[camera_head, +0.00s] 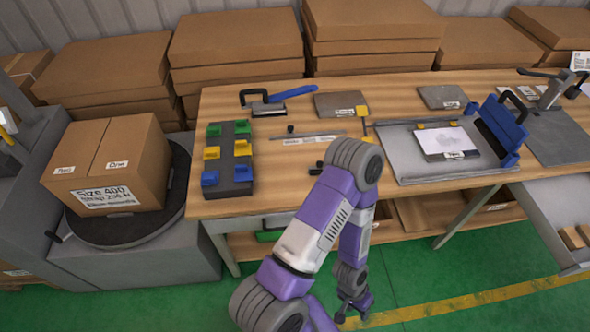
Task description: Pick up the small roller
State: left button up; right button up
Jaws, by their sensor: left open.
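A tool with a blue handle (299,92) and a dark bar lies at the back left of the wooden table; it may be the small roller, but I cannot tell for sure. A thin rod with a dark knob (291,130) lies in front of it, and a small black piece (316,169) lies nearer the front, partly by my arm. My left gripper (354,310) hangs low in front of the table, over the green floor, well away from these things. It is open and appears empty. My right gripper is not in view.
A dark rack with green, yellow and blue blocks (229,158) stands at the table's left. A grey tray with a blue clamp (405,160) is at the right. A large carton (111,165) sits on a round turntable at the left. Stacked boxes (235,45) line the back.

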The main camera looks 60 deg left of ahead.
aim_at(317, 170)
jog(key=u, duration=1.05)
jog(key=i, duration=0.3)
